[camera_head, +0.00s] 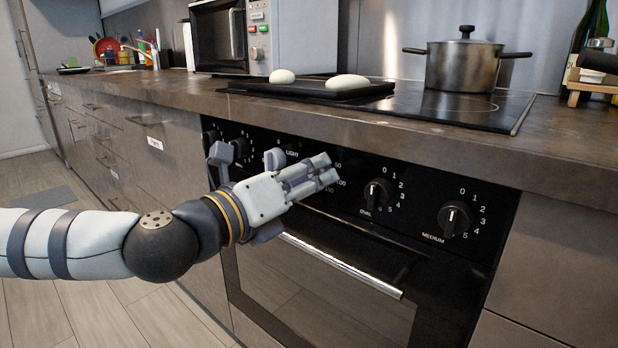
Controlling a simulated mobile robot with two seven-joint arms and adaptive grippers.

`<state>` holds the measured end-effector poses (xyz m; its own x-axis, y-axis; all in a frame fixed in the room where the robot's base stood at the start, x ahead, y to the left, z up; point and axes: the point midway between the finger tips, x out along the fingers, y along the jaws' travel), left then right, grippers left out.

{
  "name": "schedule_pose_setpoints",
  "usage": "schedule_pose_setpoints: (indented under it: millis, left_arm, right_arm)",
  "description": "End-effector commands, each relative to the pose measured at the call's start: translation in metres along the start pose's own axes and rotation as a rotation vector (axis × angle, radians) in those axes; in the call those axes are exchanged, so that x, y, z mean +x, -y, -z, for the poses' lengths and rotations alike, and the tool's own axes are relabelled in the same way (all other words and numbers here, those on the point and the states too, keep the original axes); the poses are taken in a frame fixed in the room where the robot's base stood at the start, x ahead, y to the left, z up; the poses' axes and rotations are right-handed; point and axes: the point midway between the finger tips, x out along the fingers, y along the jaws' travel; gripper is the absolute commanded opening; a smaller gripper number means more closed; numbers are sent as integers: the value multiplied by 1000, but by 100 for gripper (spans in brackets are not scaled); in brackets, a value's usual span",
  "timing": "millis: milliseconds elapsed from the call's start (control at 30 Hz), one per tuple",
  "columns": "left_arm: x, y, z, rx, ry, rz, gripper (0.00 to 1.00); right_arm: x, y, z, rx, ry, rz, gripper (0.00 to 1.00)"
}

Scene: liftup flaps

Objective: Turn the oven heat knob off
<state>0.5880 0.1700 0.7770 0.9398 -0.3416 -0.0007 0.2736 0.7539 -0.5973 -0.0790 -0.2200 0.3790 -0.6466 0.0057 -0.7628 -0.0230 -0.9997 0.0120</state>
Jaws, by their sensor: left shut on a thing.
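My left gripper (322,172) is at the oven's black control panel (420,188), with its fingers shut at the panel's middle. The numbers 50, 100 and 150 show just to the right of the fingertips. The oven heat knob that this scale belongs to is hidden behind the fingers, so its pointer cannot be read. The gripper is shut on it. My right gripper is not in view.
A knob marked OVAL (377,194) and one marked MEDIUM (454,219) are to the right. The oven door handle (340,264) runs below. Above, the hob holds a lidded pot (463,66) and a dark tray (312,89) with two pale dough pieces.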

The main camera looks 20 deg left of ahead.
Motion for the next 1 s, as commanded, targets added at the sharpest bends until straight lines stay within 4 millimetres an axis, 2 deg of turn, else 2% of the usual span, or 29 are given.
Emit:
schedule_pose_setpoints:
  millis: [33,67,133,167,467,800,1000]
  left_arm:
    - [0,1,-1,0,3,2,2]
    - [0,1,-1,0,3,2,32]
    - [0,1,-1,0,3,2,48]
    - [0,1,-1,0,3,2,50]
    - [-3,0,-1,0,1,1,50]
    - [-66,0,-1,1,3,1,50]
    - [-76,1,-1,1,2,1,50]
  right_arm:
    - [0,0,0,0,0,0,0]
    - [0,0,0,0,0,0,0]
    - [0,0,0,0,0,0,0]
    - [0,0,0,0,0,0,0]
    - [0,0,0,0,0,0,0]
    - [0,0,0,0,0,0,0]
    - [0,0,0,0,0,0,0]
